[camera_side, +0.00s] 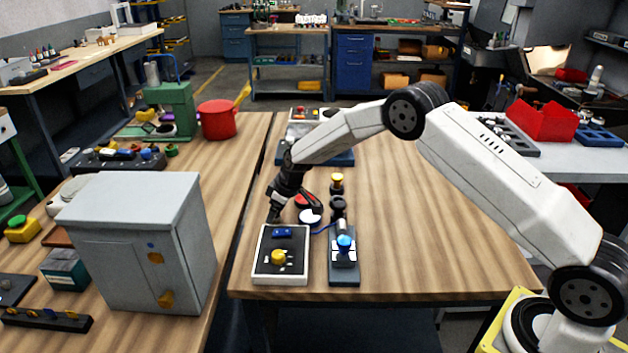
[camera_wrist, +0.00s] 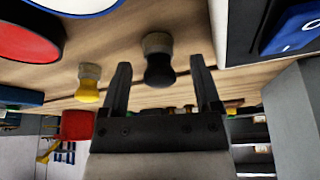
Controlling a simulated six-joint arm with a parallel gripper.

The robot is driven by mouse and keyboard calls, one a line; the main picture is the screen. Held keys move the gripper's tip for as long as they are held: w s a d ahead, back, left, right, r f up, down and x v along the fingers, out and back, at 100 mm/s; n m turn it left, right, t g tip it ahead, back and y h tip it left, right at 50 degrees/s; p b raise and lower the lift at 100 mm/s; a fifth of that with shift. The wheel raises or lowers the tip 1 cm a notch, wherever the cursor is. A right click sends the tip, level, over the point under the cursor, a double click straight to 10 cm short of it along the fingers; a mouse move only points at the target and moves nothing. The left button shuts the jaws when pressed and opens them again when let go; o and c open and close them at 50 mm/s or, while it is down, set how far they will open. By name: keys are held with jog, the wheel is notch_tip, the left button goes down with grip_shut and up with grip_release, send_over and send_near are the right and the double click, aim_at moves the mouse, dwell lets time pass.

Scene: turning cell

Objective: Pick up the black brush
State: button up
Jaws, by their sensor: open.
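My gripper (camera_side: 276,211) is open, to the left of the brush in the side view and above the back of a white control box. In the wrist view, my gripper (camera_wrist: 160,66) has both fingers apart with nothing held; no contact with the brush shows.
A red disc (camera_side: 303,200) and a white disc (camera_side: 310,216) lie between gripper and brush. The table's right side (camera_side: 430,230) is clear. A grey cabinet (camera_side: 140,250) stands left.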

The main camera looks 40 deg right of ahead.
grip_shut()
jog(key=shift+r, duration=0.2)
dwell(0.3)
jog(key=shift+r, duration=0.55)
notch_tip(320, 180, up, 2)
jog(key=s+r, duration=0.9)
jog(key=s, duration=0.5)
jog(key=shift+d+r, duration=0.15)
jog(key=shift+r, duration=0.15)
